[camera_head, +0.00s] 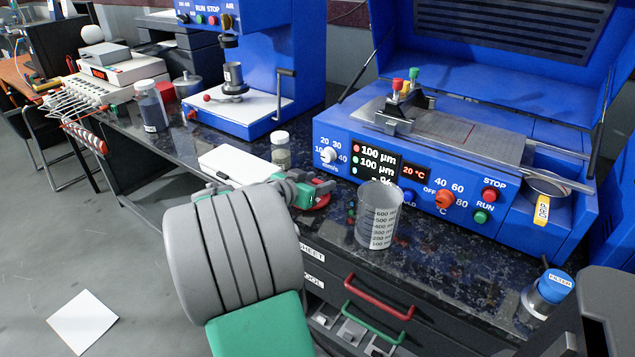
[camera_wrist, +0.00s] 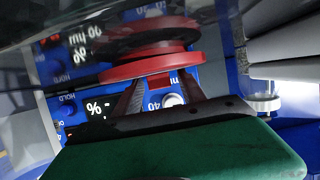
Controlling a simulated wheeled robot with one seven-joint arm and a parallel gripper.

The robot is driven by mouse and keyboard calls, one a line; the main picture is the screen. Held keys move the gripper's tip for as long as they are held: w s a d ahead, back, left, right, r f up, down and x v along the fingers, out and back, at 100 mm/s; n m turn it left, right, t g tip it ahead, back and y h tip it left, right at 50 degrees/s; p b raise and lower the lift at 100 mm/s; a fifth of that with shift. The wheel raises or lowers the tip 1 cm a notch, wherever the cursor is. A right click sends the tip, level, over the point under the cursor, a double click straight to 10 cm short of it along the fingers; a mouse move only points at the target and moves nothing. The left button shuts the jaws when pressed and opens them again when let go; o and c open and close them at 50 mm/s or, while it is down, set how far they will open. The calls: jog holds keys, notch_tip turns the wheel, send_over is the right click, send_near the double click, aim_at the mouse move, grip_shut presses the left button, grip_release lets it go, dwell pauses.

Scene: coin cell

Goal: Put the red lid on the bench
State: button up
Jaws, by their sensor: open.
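The red lid (camera_head: 318,203) shows partly behind my gripper in the head view, at the dark bench (camera_head: 415,262) just left of the beaker. In the wrist view the red lid (camera_wrist: 150,67) is a wide disc with a red part between my finger tips. My gripper (camera_head: 321,187) is open; in the wrist view its fingers (camera_wrist: 160,95) stand either side of that red part. I cannot tell whether the fingers touch it, or whether the lid rests fully on the bench.
A clear graduated beaker (camera_head: 378,215) stands close to the right of my gripper. The blue coater (camera_head: 340,170) stands behind the beaker. A filter bottle (camera_head: 546,292) is at the right, with free bench between.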

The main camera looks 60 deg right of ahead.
jog(key=shift+r, duration=0.2)
jog(key=p+v, duration=0.1)
jog(key=v, duration=1.1)
jog(key=w+a+f+n+t+y, duration=0.2)
jog(key=w+a+f+n+y, duration=0.15)
jog(key=a, duration=0.45)
jog(key=w+a+f+n+t+y, duration=0.25)
jog(key=a+n, duration=0.25)
jog(key=a, duration=0.3)
jog(key=w+a+f+n+t+y, duration=0.1)
jog(key=w+a+f+n+y, duration=0.25)
jog(key=a, duration=0.45)
jog(key=s+a+n+y, duration=0.1)
jog(key=a+n+y, duration=0.1)
jog(key=a+n, duration=0.2)
jog(key=s+a+f+n+y, duration=0.1)
jog(key=s+a+n+y, duration=0.1)
jog(key=a, duration=0.8)
jog(key=shift+s+a+f+n+g, duration=0.15)
jog(key=shift+s+a+n+g, duration=0.25)
jog(key=shift+n, duration=0.5)
